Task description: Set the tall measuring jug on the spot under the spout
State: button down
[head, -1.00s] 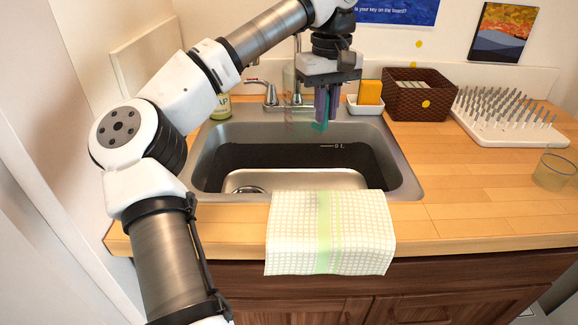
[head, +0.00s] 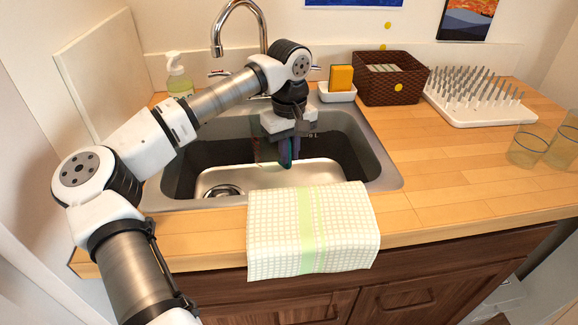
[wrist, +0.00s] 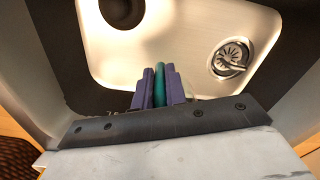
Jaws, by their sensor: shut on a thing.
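The measuring jug (head: 285,154) is see-through and hard to make out; its teal handle shows between my fingers, and its faint clear body seems to lie just left of them in the head view. My gripper (head: 291,150) points down over the sink basin and is shut on the teal handle, which also shows in the wrist view (wrist: 158,84). The spout (head: 240,28) is a curved chrome tap behind the basin, left of my gripper. The sink (head: 384,172) has a pale floor with a drain (wrist: 232,57). I cannot tell whether the jug touches the floor.
A checked towel (head: 345,230) hangs over the front edge. A soap bottle (head: 178,82), a sponge (head: 341,78) in a white dish, a wicker basket (head: 385,92) and a spiked drying rack (head: 475,112) stand behind. Glasses (head: 527,150) stand at right. The right counter is mostly clear.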

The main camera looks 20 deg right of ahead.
jog(key=shift+f, duration=2.6)
jog(key=c, duration=1.4)
grip_release()
jog(key=shift+c, duration=0.2)
notch_tip(320, 180, up, 12)
jog(key=shift+r, duration=0.15)
